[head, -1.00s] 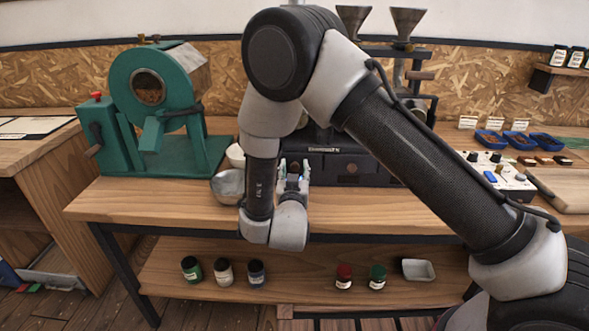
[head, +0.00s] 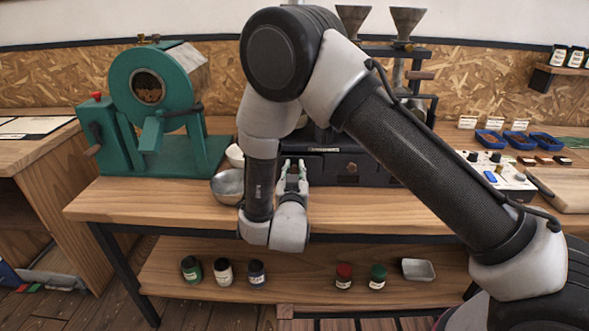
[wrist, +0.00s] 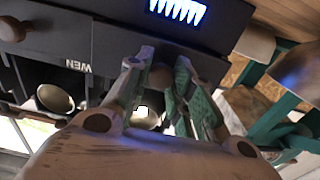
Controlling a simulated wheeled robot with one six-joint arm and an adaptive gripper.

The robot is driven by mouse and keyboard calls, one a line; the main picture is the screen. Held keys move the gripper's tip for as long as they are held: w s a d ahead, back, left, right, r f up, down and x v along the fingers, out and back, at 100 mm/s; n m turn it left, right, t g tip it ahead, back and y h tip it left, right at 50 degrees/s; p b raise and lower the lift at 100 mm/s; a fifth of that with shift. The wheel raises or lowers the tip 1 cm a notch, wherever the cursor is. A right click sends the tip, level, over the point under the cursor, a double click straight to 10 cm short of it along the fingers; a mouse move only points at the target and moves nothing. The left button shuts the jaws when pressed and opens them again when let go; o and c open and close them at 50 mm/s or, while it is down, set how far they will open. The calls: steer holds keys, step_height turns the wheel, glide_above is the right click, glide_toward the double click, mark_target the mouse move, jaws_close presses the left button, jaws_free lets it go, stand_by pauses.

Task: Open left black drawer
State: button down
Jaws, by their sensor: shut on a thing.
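The black drawer unit (head: 330,171) stands on the wooden bench, partly hidden behind my arm in the head view. A round knob (head: 352,168) shows on its right part. In the wrist view, which is turned over, the black front (wrist: 108,42) fills the upper left. My gripper (head: 292,164) is at the left part of the unit. In the wrist view, my gripper (wrist: 163,60) has its two green-padded fingers on either side of the left drawer's dark knob (wrist: 160,76), closed on it. How far the drawer stands out is hard to tell.
A green roaster (head: 155,110) stands left of the unit. A metal bowl (head: 228,186) sits close to the left of my wrist. A control box (head: 492,172) and blue trays (head: 518,140) are at the right. Several jars stand on the lower shelf (head: 310,262).

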steer(key=s, duration=1)
steer(key=shift+s+a, duration=0.2)
steer(key=shift+s, duration=0.2)
steer(key=c, duration=1.2)
jaws_free()
steer(key=shift+c, duration=0.2)
steer(key=shift+r, duration=0.1)
step_height(320, 180, up, 10)
